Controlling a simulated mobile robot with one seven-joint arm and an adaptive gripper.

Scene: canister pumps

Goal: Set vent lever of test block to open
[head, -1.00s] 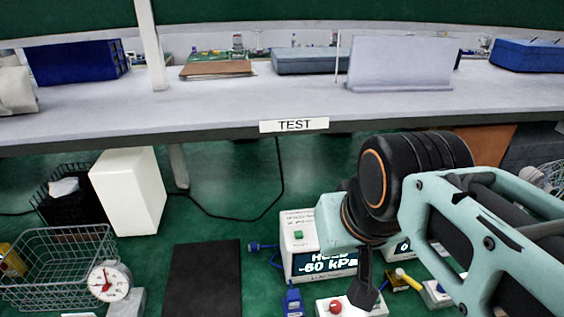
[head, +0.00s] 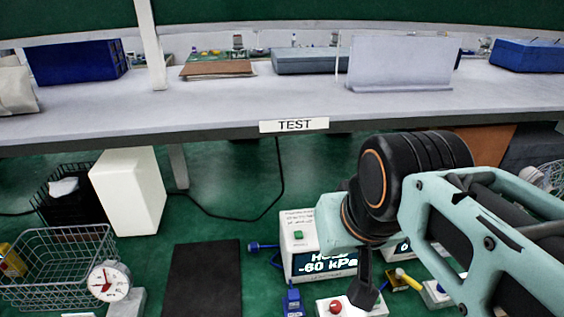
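My gripper (head: 365,288) points down at the lower middle right, its dark finger end just above a white box with a red button (head: 337,307). The arm hides most of it, so its opening does not show. A white instrument (head: 298,262) behind it has a green button and a display reading "-60 kPa", with "HOLD" partly covered. To the right of the gripper, a yellow lever-like handle (head: 408,279) lies by a small pale block. A blue fitting (head: 293,300) stands to the left. I cannot tell which part is the test block's vent lever.
A bench with a "TEST" sign (head: 294,125) runs across the back. A wire basket (head: 60,262) and a round gauge (head: 109,281) are at lower left. A dark mat (head: 205,280) lies bare left of the instrument. A white box (head: 130,190) stands behind.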

